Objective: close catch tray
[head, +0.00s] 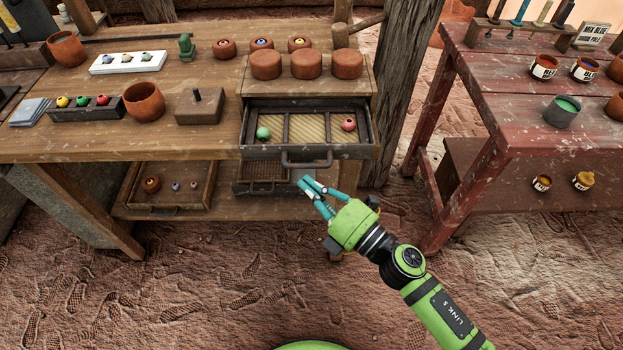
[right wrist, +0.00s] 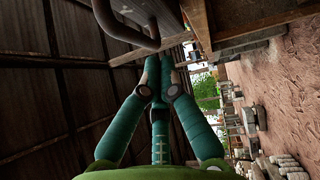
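An open dark drawer-like tray (head: 247,136) juts from under the wooden box on the bench, with dividers, a green ball (head: 263,133) and a pink ball (head: 348,124) inside. Its bar handle (head: 307,165) is at the front; a curved bar shows at the top of the right wrist view (right wrist: 125,42). A lower dark tray with a mesh bottom (head: 264,171) sits beneath, partly hidden. I cannot tell for certain which is the catch tray. My right gripper (head: 306,181) is shut and empty, its fingertips together (right wrist: 159,62) just below the handle; contact is unclear. My left gripper is not in view.
Brown lidded pots (head: 306,64) stand on the box above the drawer. A wooden tray (head: 170,187) with small items is on the lower shelf at left. A post (head: 403,80) and a red table (head: 490,120) stand at right. The ground in front is clear.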

